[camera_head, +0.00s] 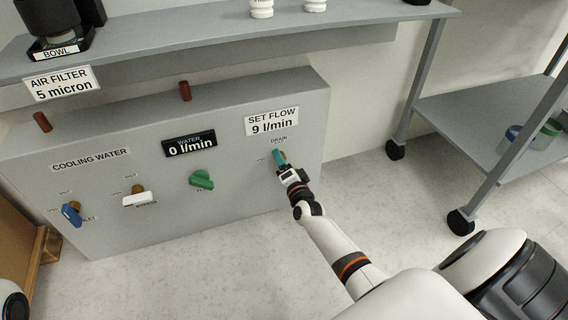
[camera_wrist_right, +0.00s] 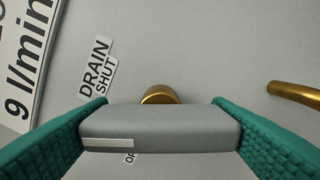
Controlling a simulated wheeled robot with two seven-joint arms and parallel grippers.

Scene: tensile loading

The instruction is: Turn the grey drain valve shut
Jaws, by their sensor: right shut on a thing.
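The grey drain valve handle (camera_wrist_right: 160,130) lies straight across the right wrist view, in front of its brass stem (camera_wrist_right: 159,95). A white stripe marks its left end. The DRAIN label (camera_wrist_right: 94,67) and SHUT label (camera_wrist_right: 106,76) are above its left end; an OPEN label (camera_wrist_right: 129,158), partly hidden, shows just below it. My right gripper (camera_wrist_right: 160,122) has its teal fingers at both ends of the handle and is shut on it. In the head view the right gripper (camera_head: 280,157) is at the panel's right side and hides most of the handle. My left gripper is not in view.
The grey panel (camera_head: 240,120) also carries a blue valve (camera_head: 71,214), a white valve (camera_head: 137,199) and a green valve (camera_head: 201,180). Its displays read water 0 l/min (camera_head: 190,144) and set flow 9 l/min (camera_head: 272,121). A brass pipe (camera_wrist_right: 296,94) is right of the handle.

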